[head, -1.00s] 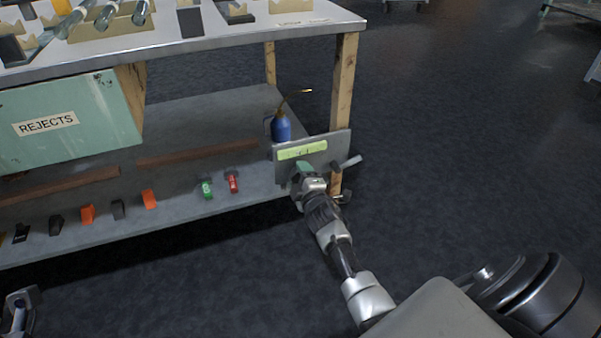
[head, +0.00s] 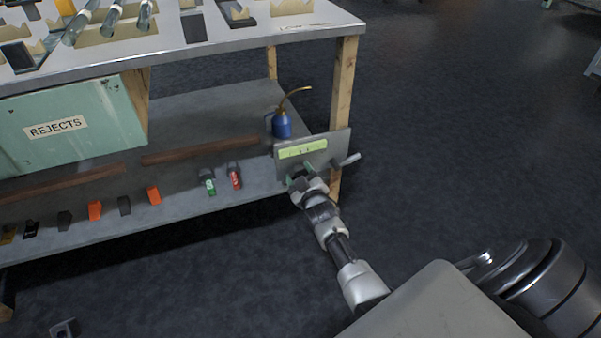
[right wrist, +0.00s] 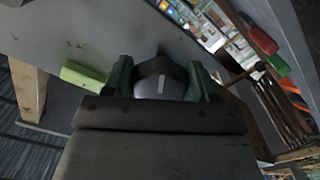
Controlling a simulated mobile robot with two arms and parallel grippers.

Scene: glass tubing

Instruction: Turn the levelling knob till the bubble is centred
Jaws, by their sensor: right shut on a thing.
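The level is a yellow-green vial (head: 302,149) on a grey plate (head: 340,145) at the right end of the bench's lower shelf. The vial also shows at the left in the right wrist view (right wrist: 83,75). Its bubble is too small to place. My right gripper (head: 301,175) is at the plate, below the vial. In the right wrist view its green fingers are shut on a rounded grey knob (right wrist: 160,87) with a pale mark. In the head view the gripper hides this knob. A small part of my left gripper (head: 65,328) shows at the bottom left edge; its jaws are unclear.
A blue oil can (head: 281,125) stands behind the plate. A grey rod (head: 347,160) sticks out at the plate's right, near the wooden bench leg (head: 343,95). Green (head: 208,183) and red (head: 235,178) items lie on the shelf to the left. Floor at right is clear.

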